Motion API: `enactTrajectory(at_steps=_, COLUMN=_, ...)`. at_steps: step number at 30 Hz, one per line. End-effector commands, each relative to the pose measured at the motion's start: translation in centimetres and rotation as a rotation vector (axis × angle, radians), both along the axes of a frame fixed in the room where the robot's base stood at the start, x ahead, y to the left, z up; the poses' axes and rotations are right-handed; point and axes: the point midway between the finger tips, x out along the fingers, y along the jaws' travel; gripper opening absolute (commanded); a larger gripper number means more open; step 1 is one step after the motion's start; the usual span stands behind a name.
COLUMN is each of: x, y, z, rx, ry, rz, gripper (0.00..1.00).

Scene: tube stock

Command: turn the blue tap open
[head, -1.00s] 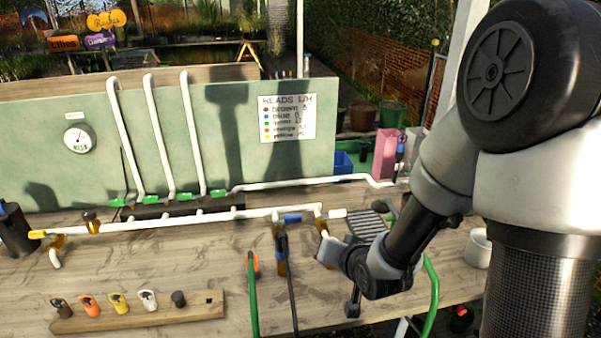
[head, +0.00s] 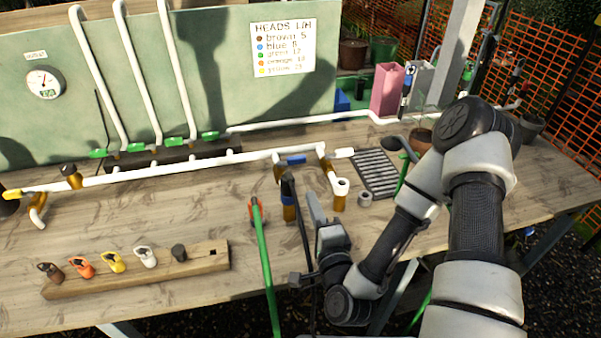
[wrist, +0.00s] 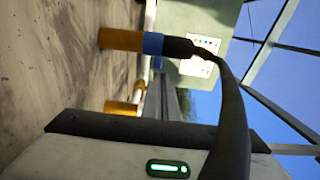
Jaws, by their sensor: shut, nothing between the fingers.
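The blue tap's lever (head: 292,160) is a small blue bar at the white pipe, lying roughly along the pipe's run. Below it is a brass outlet (head: 289,213) with a blue band and a black hose on it. In the wrist view the brass outlet (wrist: 118,39), blue band (wrist: 152,44) and black hose (wrist: 232,110) show close up. My gripper (head: 314,202) is shut and empty, pointing up, just right of the outlet and nearer than the lever. Its shut fingers also show in the wrist view (wrist: 164,88).
A green hose (head: 265,265) with an orange end rises left of my gripper. A second brass outlet (head: 338,200) stands close on its right, near a grey grate (head: 374,172). A wooden block with coloured tags (head: 140,268) lies front left. A sign (head: 282,48) hangs behind.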

Motion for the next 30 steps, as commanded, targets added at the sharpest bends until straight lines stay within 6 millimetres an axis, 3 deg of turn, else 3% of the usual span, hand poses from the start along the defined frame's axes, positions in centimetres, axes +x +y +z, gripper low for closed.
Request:
enactTrajectory(at_steps=6, x=3.7, y=1.0, z=-0.7, rx=-0.003, ry=-0.01, rz=0.0, gripper=0.0)
enactTrajectory(at_steps=19, x=6.0, y=1.7, z=-0.7, rx=-0.005, ry=-0.005, rz=0.001, gripper=0.0)
enactTrajectory(at_steps=24, x=9.4, y=2.7, z=0.0, rx=-0.002, ry=-0.002, rz=0.001, gripper=0.0)
enactTrajectory(at_steps=30, x=11.5, y=3.4, z=0.0, rx=-0.002, ry=-0.001, rz=0.001, gripper=0.0)
